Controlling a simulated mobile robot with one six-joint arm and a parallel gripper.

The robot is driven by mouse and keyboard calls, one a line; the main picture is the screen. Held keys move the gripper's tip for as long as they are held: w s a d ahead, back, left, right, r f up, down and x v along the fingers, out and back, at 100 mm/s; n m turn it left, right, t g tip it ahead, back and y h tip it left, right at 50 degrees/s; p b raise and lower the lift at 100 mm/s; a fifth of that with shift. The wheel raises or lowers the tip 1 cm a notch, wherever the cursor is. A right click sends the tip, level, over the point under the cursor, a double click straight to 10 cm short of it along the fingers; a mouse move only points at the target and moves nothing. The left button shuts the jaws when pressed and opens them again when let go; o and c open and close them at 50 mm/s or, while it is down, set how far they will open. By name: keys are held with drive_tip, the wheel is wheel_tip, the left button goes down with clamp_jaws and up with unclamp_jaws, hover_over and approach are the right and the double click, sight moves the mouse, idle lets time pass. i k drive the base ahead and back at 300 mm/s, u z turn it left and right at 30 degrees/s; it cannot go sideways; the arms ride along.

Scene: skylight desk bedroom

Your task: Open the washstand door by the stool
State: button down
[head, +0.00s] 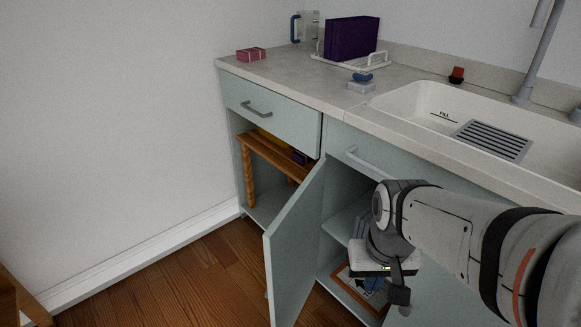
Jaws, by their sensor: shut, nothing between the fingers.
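The washstand is a pale blue-green cabinet with a grey top (290,80). One door (294,245) stands swung out wide, its free edge toward me, and the compartment to its right is open to view. A brown wooden stool-like piece (249,175) stands in the open bay left of the door, under a drawer. My gripper (400,294) is shut and empty. It points down in front of the open compartment, to the right of the door and apart from it. My arm hides part of the cabinet front.
A shelf (345,222) and a framed item (362,290) show inside the compartment. The sink (415,100), a rack with a purple block (352,38) and small items stand on top. The wooden floor (190,280) left of the door is clear. Another wooden piece (15,300) stands lower left.

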sight(290, 242)
drive_tip(key=z, duration=0.1)
drive_tip(key=k, duration=1.35)
drive_tip(key=u, duration=0.75)
drive_tip(key=i, duration=1)
